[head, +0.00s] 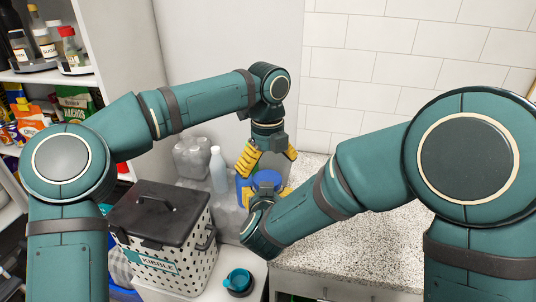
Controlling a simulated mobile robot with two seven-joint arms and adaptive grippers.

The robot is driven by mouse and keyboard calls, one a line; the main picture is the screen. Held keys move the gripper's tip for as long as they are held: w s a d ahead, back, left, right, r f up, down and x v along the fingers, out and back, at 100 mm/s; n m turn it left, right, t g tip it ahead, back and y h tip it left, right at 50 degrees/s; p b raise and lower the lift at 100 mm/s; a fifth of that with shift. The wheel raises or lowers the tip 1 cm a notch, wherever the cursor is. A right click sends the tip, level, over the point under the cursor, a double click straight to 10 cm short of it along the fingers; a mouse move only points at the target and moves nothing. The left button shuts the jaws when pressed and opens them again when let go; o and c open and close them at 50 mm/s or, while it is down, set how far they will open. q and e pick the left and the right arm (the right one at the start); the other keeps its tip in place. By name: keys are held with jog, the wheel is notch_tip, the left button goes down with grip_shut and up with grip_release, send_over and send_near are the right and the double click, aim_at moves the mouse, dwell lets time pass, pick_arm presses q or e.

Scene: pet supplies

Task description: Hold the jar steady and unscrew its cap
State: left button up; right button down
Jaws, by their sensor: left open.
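A blue round thing (266,179), which looks like the jar's cap, shows near the counter's left end. Most of the jar below it is hidden behind my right wrist. My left gripper (268,164) points down just above the blue cap, its yellow fingers spread apart with nothing clearly between them. My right gripper (264,194) is mostly hidden behind its own wrist. Bits of its yellow fingers show on both sides below the cap; whether they press on the jar cannot be told.
A dotted kibble bin (165,262) with a black lid stands at the lower left. A white bottle (218,170) stands behind it. A teal-topped item (238,281) sits in front. Shelves (60,75) fill the left. The speckled counter (350,250) is clear where visible.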

aim_at(268, 177)
pick_arm(q)
jog(key=shift+s+f, duration=0.1)
jog(key=shift+f, duration=1.8)
jog(key=c, duration=1.2)
jog(key=o, duration=1.2)
jog(key=shift+c, duration=0.2)
jog(key=shift+r, duration=0.15)
